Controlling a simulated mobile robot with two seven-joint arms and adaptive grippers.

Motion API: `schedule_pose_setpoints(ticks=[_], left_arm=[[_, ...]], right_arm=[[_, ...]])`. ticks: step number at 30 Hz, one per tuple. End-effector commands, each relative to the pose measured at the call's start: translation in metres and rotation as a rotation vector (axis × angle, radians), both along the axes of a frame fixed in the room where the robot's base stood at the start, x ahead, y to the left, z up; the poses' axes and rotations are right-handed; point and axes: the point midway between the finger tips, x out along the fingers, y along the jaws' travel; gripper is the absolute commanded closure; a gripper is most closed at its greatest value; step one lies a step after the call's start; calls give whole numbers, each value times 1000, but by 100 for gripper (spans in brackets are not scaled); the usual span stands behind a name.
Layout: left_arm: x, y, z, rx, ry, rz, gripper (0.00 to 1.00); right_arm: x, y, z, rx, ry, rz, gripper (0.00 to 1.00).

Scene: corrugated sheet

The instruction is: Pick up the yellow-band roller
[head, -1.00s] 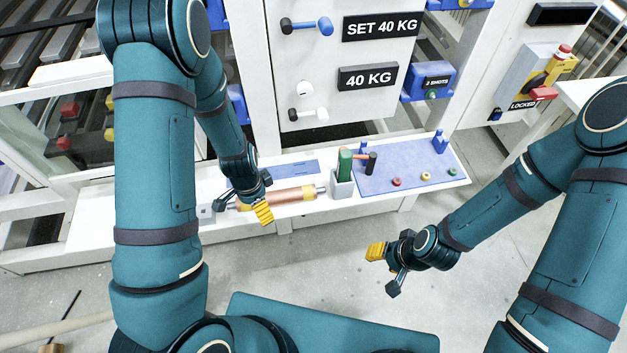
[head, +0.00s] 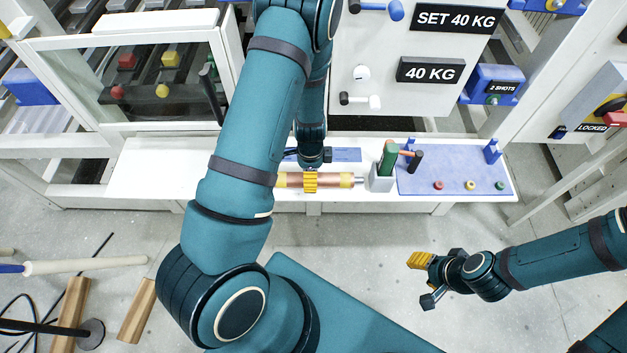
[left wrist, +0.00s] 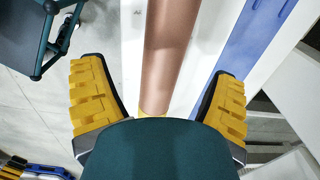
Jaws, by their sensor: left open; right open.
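The yellow-band roller (head: 331,181) is a copper-coloured cylinder with yellow bands near its ends, lying along the front of the white bench. My left gripper (head: 311,182) is over the roller in the head view and hides part of it. In the left wrist view, the open yellow-padded fingers of my left gripper (left wrist: 159,85) stand on either side of the copper roller (left wrist: 171,45), with gaps on both sides. A yellow band (left wrist: 153,112) shows just above my dark gripper body. My right gripper (head: 424,281) is open and empty above the floor at right.
The white bench (head: 160,170) carries a grey holder (head: 381,182) with green and dark-headed tools right of the roller. Beyond it is a blue mat (head: 455,172) with small coloured rings. A white panel with weight signs rises behind. Wooden pieces (head: 70,310) lie on the floor at left.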

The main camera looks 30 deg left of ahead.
Motion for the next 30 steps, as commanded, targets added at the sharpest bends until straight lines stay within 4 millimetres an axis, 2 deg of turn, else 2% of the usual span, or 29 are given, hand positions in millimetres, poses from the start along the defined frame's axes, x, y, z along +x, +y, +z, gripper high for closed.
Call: schedule_pose_setpoints(ticks=[12,22,28,29,30], left_arm=[[7,-4,-49,-1,1,0,13],[7,-4,-52,0,-1,-1,14],[7,-4,-52,-1,-1,-1,84],[7,-4,-52,-1,-1,-1,94],[7,-4,-52,0,-1,-1,95]], right_arm=[[3,0,-15,-1,-7,-2,53],[3,0,-15,-1,-8,-2,53],[3,0,-15,-1,-8,-2,53],[3,0,-15,-1,-8,-2,53],[3,0,-15,-1,-8,-2,53]])
